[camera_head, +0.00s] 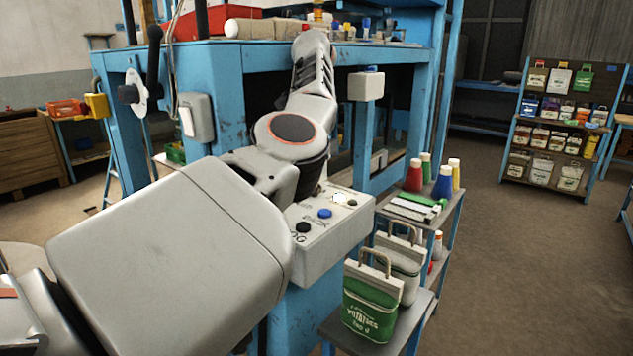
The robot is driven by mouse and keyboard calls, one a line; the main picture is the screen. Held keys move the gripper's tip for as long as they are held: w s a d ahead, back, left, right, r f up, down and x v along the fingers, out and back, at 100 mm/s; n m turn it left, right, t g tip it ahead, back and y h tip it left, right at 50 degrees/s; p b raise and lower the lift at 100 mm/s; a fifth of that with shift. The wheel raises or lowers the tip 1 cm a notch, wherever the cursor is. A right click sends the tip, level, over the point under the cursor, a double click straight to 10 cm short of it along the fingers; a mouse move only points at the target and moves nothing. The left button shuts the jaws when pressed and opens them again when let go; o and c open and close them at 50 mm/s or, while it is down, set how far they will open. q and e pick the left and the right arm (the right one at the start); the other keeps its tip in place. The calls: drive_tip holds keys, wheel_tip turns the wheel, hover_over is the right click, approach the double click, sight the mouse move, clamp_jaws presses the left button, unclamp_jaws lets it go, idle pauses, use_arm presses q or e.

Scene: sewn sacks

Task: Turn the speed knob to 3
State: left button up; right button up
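A grey control box (322,247) stands at the middle, right of my arm's large link. Its sloped top carries a black knob (303,227), a blue knob (325,213), a white round part (340,198) and a small dark green part (352,202). Markings near them are too small to read, so I cannot tell which is the speed knob or its setting. My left arm comes in from the lower left, passes beside the box and reaches up into the blue frame. I cannot make out its gripper. My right gripper does not show.
The blue machine frame (210,90) stands behind the box, with a black handle on a white disc (138,92) at left. A side shelf (405,330) holds a green potato sack (370,300), another sack and several coloured cones. Open floor (530,260) lies at right.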

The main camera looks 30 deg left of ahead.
use_arm(q)
wheel_tip(320, 180, down, 3)
drive_tip(key=shift+w, duration=0.1)
drive_tip(key=shift+f, duration=0.7)
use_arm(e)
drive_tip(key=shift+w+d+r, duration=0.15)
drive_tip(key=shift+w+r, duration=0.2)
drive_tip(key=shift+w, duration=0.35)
use_arm(q)
drive_tip(key=shift+c, duration=0.5)
drive_tip(key=c, duration=1)
drive_tip(key=shift+c, duration=0.2)
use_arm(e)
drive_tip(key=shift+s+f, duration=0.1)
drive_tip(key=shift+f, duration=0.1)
